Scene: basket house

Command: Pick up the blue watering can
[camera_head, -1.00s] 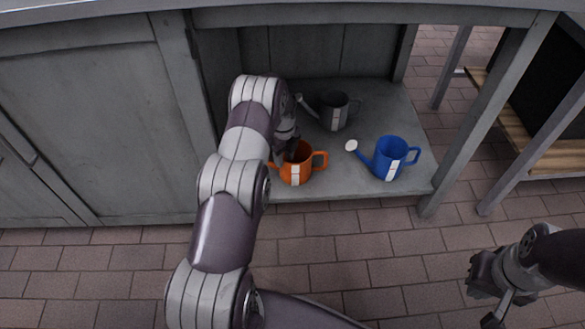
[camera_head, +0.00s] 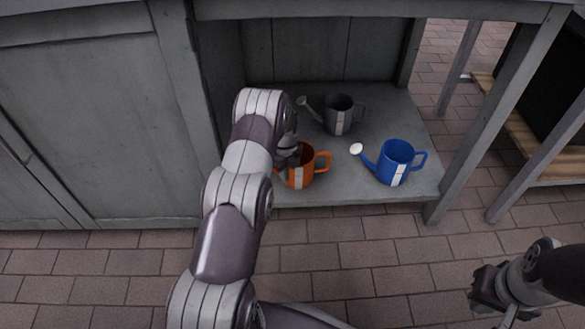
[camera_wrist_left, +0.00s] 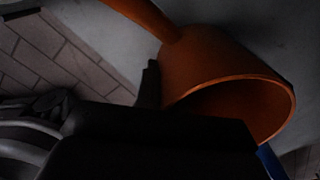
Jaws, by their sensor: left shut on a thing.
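The blue watering can (camera_head: 396,163) stands upright at the right of the low grey shelf, its white-tipped spout pointing left. A sliver of blue shows at the lower edge of the left wrist view (camera_wrist_left: 270,163). The orange watering can (camera_head: 302,172) is at the shelf's front left. It fills much of the left wrist view (camera_wrist_left: 215,75). My left gripper (camera_head: 288,165) is shut on the orange can at its left side; the fingertips are partly hidden. My right gripper (camera_head: 480,292) hangs over the brick floor at lower right, empty, its jaws unclear.
A dark grey watering can (camera_head: 338,115) stands behind on the shelf (camera_head: 345,190). A shelf leg (camera_head: 475,130) rises just right of the blue can. A closed cabinet (camera_head: 90,130) borders the left. The brick floor (camera_head: 380,260) in front is clear.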

